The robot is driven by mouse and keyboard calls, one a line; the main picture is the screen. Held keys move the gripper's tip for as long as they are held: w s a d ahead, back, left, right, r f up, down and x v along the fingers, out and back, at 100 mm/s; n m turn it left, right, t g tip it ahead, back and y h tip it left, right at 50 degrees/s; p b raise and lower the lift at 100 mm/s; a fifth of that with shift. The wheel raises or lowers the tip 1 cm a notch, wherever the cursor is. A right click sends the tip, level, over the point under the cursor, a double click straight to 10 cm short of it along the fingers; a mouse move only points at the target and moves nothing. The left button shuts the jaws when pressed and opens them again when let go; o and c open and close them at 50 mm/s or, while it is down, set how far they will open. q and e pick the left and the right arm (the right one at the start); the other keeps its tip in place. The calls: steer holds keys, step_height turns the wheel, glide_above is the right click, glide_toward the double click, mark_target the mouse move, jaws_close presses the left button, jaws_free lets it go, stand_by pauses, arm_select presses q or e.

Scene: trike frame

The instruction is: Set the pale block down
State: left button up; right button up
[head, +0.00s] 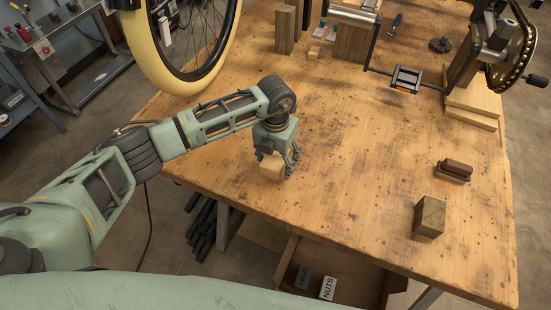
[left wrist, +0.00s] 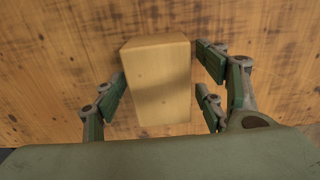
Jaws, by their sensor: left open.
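The pale block (head: 271,167) rests on the wooden workbench near its front left edge in the head view. In the left wrist view the pale block (left wrist: 158,85) stands between the fingers, with small gaps visible on both sides. My left gripper (head: 285,166) is open around the block, pointing down from above; its fingers also show in the left wrist view (left wrist: 163,92). The fingers partly hide the block's right side in the head view. My right gripper is not in view.
The workbench (head: 350,170) is bare around the block. A darker wooden block (head: 429,216) and a brush-like brown item (head: 454,171) lie to the right. A yellow-tyred wheel (head: 165,80) stands at the left back. An open drawer (head: 345,270) lies below the front edge.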

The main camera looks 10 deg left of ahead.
mark_target(276, 157)
arm_select(q)
steer(key=shift+r, duration=0.25)
steer(key=shift+w+r, duration=0.1)
steer(key=shift+r, duration=0.25)
step_height(276, 157, up, 11)
steer(key=b, duration=0.1)
